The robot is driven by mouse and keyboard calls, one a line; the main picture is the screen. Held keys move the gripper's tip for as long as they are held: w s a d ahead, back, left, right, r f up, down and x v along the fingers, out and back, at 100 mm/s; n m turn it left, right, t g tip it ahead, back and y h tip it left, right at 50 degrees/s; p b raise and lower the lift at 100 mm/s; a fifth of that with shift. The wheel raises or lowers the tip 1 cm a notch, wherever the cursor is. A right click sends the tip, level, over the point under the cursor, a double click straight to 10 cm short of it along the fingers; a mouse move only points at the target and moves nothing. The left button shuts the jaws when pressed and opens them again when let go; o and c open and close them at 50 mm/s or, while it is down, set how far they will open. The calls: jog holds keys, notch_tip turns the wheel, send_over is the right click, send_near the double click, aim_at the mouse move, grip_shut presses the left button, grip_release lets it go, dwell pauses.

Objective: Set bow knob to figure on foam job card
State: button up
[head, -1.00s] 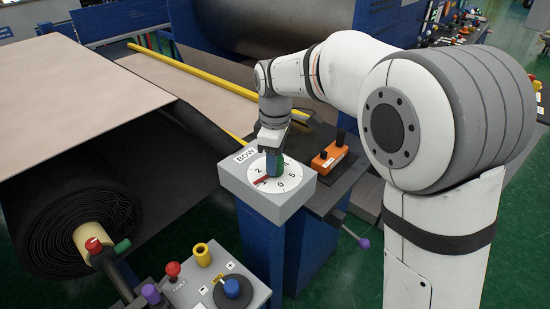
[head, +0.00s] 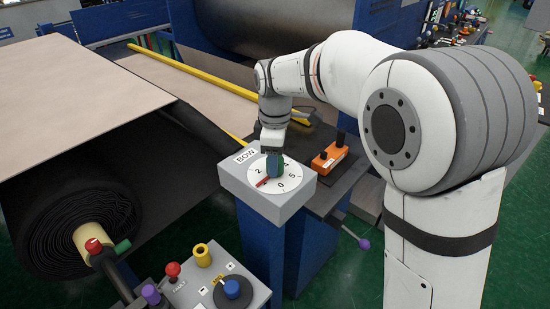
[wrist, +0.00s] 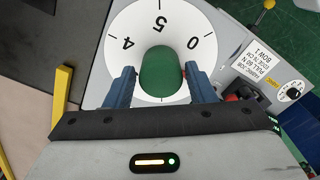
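The bow dial (head: 289,177) is a white disc on a grey box marked BOW, with figures around its rim. Its green knob (wrist: 160,72) shows in the wrist view between the two blue fingers of my gripper (wrist: 160,78), which seem to touch its sides. In the head view my gripper (head: 274,164) comes down on the knob from above. A red pointer (head: 262,183) lies at the lower left of the dial, between the 2 and the 0, about where the 1 sits. A white job card (wrist: 258,62) shows beside the dial; its small print seems to include "BOW 1".
A panel (head: 213,288) with a red button, a yellow ring and a blue knob lies in front. A dark foam roll (head: 70,220) fills the left. A purple-ended lever (head: 364,244) sticks out at right.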

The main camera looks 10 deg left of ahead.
jog(key=shift+o, duration=1.1)
jog(key=shift+r+b, duration=0.4)
jog(key=shift+r, duration=3.45)
